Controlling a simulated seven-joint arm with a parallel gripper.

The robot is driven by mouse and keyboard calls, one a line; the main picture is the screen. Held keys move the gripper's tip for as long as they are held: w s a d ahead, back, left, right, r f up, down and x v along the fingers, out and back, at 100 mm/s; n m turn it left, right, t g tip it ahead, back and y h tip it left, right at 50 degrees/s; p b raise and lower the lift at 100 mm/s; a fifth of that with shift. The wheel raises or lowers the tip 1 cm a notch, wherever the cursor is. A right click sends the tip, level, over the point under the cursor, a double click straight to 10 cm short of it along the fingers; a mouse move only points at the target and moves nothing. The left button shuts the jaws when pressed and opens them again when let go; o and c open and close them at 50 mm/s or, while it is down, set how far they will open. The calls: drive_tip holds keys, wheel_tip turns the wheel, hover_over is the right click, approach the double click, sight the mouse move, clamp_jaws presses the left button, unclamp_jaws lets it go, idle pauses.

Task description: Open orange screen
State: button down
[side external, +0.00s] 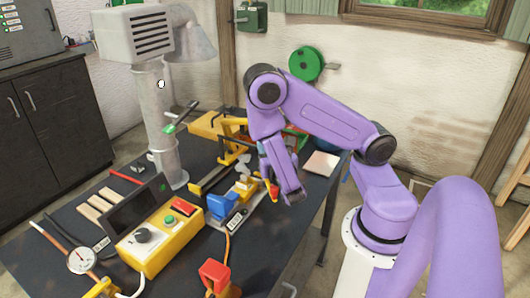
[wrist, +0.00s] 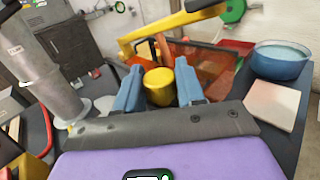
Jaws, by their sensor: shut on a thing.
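The orange screen (wrist: 212,66) is a translucent panel in the wrist view, beyond my fingers and below a thick yellow bar (wrist: 165,30). My gripper (wrist: 158,86) has its two blue fingers on either side of a yellow cylindrical knob (wrist: 159,84), shut on it. The knob's link to the screen is hidden. In the side view my gripper (side external: 277,188) reaches down over the bench beside a small red and yellow part. My arm and hand hide most of the screen there.
A blue bowl (wrist: 282,60) and a pale flat board (wrist: 272,103) lie right of my fingers in the wrist view.

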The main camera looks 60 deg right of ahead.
idle(0.3)
drive_tip(key=c, duration=0.8)
unclamp_jaws()
drive_tip(key=v, duration=1.7)
drive_tip(key=shift+s+a+r, duration=0.1)
drive_tip(key=shift+s, duration=0.05)
